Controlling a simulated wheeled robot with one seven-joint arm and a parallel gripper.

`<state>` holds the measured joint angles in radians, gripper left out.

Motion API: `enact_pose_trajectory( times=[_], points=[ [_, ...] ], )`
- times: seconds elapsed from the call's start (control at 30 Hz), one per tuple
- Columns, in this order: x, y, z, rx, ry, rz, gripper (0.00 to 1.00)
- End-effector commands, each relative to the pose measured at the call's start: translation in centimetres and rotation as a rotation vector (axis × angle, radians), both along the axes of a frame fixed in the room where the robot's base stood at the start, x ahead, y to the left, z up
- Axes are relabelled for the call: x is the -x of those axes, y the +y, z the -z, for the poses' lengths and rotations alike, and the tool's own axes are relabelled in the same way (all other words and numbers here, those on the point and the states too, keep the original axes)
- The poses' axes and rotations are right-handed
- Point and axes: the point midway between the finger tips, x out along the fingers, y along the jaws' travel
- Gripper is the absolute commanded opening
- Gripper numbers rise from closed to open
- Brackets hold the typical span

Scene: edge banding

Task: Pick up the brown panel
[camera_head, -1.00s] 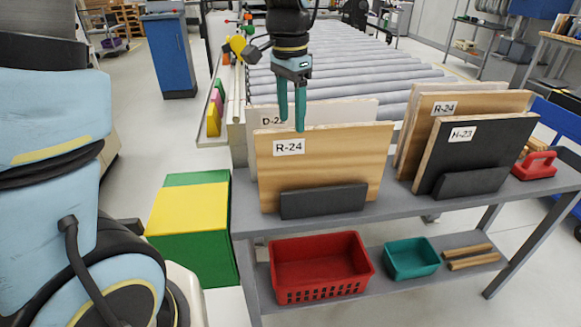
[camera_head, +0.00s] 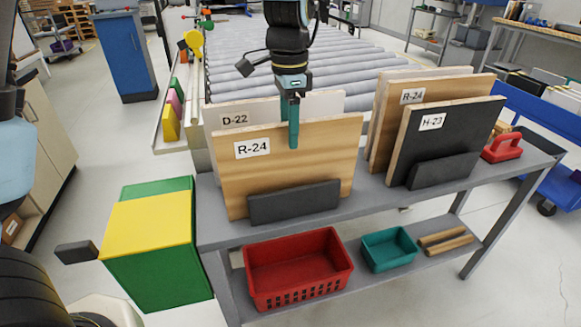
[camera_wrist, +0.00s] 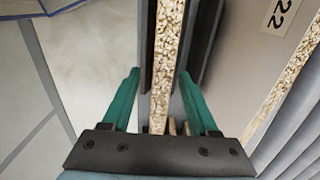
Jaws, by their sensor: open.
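A brown wood-grain panel (camera_head: 320,165) labelled R-24 stands upright in a dark holder (camera_head: 295,203) at the left of the grey table. My gripper (camera_head: 291,135) points down at its top edge, with one finger in front of its face. In the wrist view, the panel's chipboard edge (camera_wrist: 166,65) runs between the two open teal fingers of my gripper (camera_wrist: 160,78), with gaps visible on both sides. The far finger is mostly hidden in the head view. Another brown panel (camera_head: 452,88) labelled R-24 stands at the right, behind a black one.
A white panel (camera_head: 325,104) labelled D-22 stands close behind the left brown panel. The black panel (camera_head: 450,135) labelled H-23 and a red handled tool (camera_head: 503,149) are at the right. Red (camera_head: 300,290) and teal (camera_head: 388,250) bins sit on the lower shelf. A roller conveyor (camera_head: 350,60) lies behind.

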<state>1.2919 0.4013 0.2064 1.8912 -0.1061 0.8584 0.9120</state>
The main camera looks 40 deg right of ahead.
Motion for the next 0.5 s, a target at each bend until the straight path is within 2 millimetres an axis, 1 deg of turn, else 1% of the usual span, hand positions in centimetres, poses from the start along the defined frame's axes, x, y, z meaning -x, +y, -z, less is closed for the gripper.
enact_pose_trajectory(
  times=[0.2, 0.3, 0.4, 0.5],
  points=[
    [0.1, -0.5, 3.0, -0.006, 0.002, -0.001, 0.60],
    [0.1, -0.5, 4.2, -0.005, 0.001, -0.001, 0.60],
    [0.0, -0.5, 4.7, -0.001, 0.001, -0.002, 0.60],
    [0.0, -0.5, 4.8, 0.000, 0.000, -0.002, 0.60]
  ],
)
